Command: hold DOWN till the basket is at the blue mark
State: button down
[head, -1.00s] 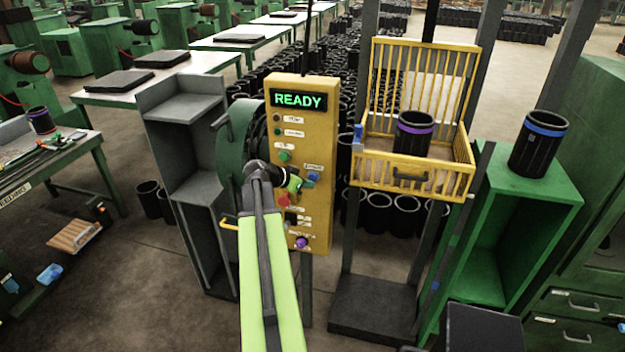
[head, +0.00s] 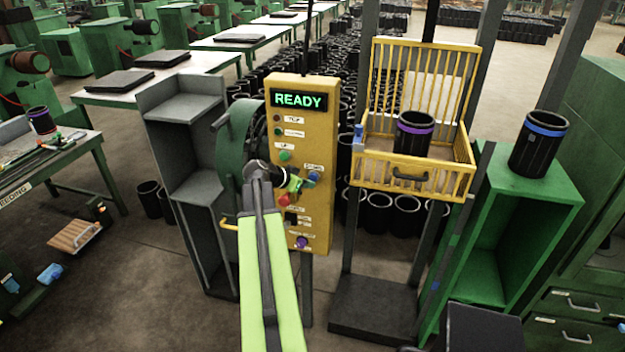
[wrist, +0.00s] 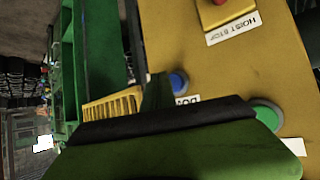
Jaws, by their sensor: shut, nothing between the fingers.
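The yellow control panel (head: 318,215) shows READY on its display. The blue DOWN button (head: 313,176) is on its right side; it also shows in the wrist view (wrist: 179,82), its label partly covered. My gripper (head: 299,184) is shut and empty, just left of and below that button. In the wrist view a green finger reaches the button's edge; I cannot tell whether it touches. The yellow basket (head: 368,168) is high on its frame and holds a black sleeve with a purple band (head: 415,135). A small blue mark (head: 435,286) is low on the slanted dark post, well below the basket.
A green UP button (head: 285,156) and a red stop button (head: 284,199) lie close to my gripper. A purple button (head: 302,242) is lower. A blue-banded sleeve (head: 539,145) stands on the green cabinet (head: 545,190) at right. Grey shelves (head: 190,150) stand left.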

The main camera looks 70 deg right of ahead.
jog(key=shift+d, duration=0.15)
dwell(0.5)
jog(key=shift+d, duration=0.3)
